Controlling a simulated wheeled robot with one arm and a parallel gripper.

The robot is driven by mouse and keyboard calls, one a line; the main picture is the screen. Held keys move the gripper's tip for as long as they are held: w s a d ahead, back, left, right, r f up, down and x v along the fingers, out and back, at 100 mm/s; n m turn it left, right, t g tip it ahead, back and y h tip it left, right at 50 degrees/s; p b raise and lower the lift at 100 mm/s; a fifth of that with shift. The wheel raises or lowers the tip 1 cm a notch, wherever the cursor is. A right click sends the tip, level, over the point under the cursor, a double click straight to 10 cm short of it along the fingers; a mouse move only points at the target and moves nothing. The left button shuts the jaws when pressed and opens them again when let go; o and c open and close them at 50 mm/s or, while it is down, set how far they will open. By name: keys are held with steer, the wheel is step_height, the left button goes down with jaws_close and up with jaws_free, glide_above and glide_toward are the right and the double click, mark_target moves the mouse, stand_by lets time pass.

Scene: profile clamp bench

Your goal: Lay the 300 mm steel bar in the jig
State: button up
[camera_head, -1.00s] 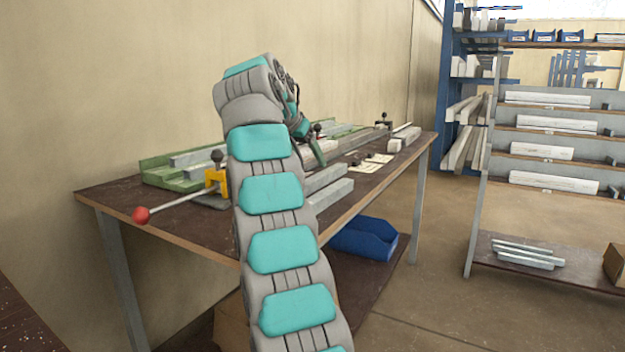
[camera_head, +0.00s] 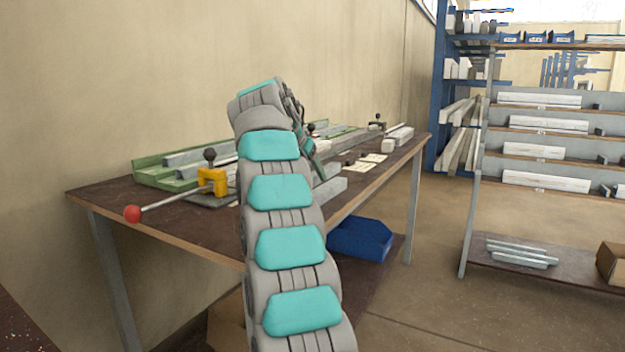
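The green jig (camera_head: 150,176) lies along the back of the bench, with a grey profile (camera_head: 200,155) in its near end.
Pale papers (camera_head: 365,162) and light bars (camera_head: 398,136) lie at the bench's far right. A blue bin (camera_head: 360,240) sits on the shelf below. A rack (camera_head: 540,182) with white-labelled shelves and several bars stands at right. Open floor lies between rack and bench.

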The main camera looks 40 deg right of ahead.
jaws_close()
steer(key=shift+r, duration=0.1)
stand_by(0.7)
